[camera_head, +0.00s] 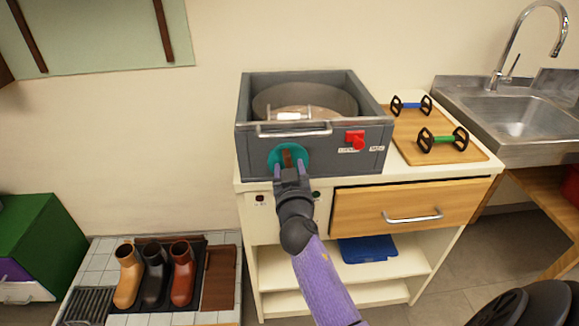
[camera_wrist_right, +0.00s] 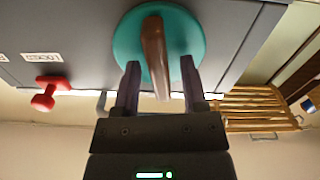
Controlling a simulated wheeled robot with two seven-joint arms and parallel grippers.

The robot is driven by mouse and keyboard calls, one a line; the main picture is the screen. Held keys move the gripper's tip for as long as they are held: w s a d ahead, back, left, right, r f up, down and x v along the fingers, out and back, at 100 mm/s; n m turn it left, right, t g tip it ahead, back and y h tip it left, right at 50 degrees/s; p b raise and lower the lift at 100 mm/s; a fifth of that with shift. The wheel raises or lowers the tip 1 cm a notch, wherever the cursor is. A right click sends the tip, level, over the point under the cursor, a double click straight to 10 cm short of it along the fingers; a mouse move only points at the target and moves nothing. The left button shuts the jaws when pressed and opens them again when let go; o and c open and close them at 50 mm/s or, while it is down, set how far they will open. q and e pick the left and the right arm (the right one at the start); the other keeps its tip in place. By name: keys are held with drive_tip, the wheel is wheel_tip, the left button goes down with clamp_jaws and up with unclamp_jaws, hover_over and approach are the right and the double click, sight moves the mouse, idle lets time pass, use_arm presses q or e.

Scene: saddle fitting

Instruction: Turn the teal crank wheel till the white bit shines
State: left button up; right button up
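The teal crank wheel (camera_head: 273,158) sits on the front face of a grey box (camera_head: 320,165). A brown handle bar crosses it, and the wheel also fills the top of the right wrist view (camera_wrist_right: 190,28). My right gripper (camera_wrist_right: 158,80) is at the wheel with its two purple fingers apart, one on each side of the brown handle (camera_wrist_right: 155,50). Gaps show between fingers and handle. In the head view my right gripper (camera_head: 291,172) covers part of the wheel. The white bit (camera_head: 288,116) lies inside the box's round drum and looks pale; I cannot tell whether it glows. My left gripper is out of view.
A red knob (camera_head: 355,139) with labels sits right of the wheel. A silver bar handle (camera_head: 293,131) is above it. The box stands on a cream cabinet with a wooden drawer (camera_head: 405,210). A board (camera_head: 430,135) with blue and green handled pieces lies right of the box.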

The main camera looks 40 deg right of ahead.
clamp_jaws()
